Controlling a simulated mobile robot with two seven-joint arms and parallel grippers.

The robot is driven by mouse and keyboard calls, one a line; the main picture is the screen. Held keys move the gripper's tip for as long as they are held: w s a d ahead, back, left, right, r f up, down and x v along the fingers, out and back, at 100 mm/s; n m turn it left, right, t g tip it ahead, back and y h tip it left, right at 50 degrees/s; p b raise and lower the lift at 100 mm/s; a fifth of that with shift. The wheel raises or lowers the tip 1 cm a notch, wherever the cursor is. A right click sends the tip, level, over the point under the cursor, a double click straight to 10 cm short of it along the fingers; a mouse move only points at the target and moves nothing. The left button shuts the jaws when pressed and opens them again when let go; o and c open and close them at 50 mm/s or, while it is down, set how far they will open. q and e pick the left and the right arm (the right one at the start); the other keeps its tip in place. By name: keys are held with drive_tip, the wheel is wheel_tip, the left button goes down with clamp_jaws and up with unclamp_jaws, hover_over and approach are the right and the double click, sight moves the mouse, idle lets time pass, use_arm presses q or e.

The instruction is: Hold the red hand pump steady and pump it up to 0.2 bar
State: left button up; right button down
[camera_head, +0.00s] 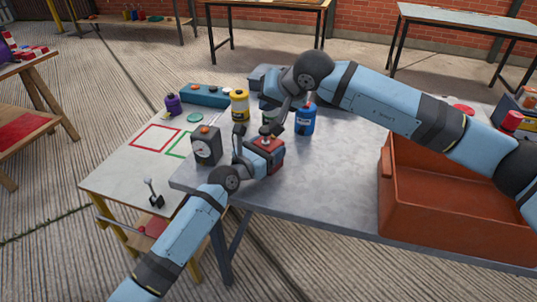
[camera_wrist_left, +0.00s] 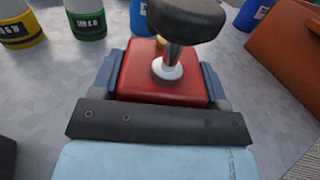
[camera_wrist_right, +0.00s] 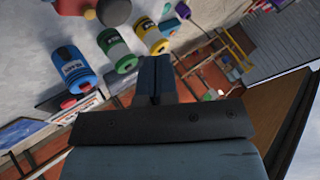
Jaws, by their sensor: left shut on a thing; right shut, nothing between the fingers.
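The red hand pump (camera_head: 268,150) stands on the grey table. My left gripper (camera_wrist_left: 160,82) is shut on its red body (camera_wrist_left: 150,72), with a finger on each side. The pump's dark handle (camera_wrist_left: 186,16) sits on a metal shaft with a white collar, above the body. My right gripper (camera_head: 279,122) is near the handle in the head view. In the right wrist view its fingers (camera_wrist_right: 153,70) are shut and empty, apart from the handle (camera_wrist_right: 113,12) at the upper left. A grey gauge box (camera_head: 206,146) stands left of the pump; its reading is too small to tell.
A blue bottle (camera_head: 305,120), a yellow can (camera_head: 240,105) and a green can (camera_wrist_right: 115,48) stand close behind the pump. An orange-brown crate (camera_head: 450,215) takes up the table's right side. A teal box (camera_head: 205,96) and a purple bottle (camera_head: 172,104) stand at the back left.

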sight(268, 132)
drive_tip(key=shift+r, duration=0.4)
drive_tip(key=shift+f, duration=4.45)
drive_tip(key=shift+s+f, duration=0.15)
drive_tip(key=shift+f, duration=0.05)
drive_tip(key=shift+d+f, duration=0.1)
drive_tip(key=shift+f, duration=0.05)
drive_tip(key=shift+d+f, duration=0.15)
drive_tip(key=shift+f, duration=0.5)
drive_tip(key=shift+w+r, duration=0.2)
drive_tip(key=shift+r, duration=3.1)
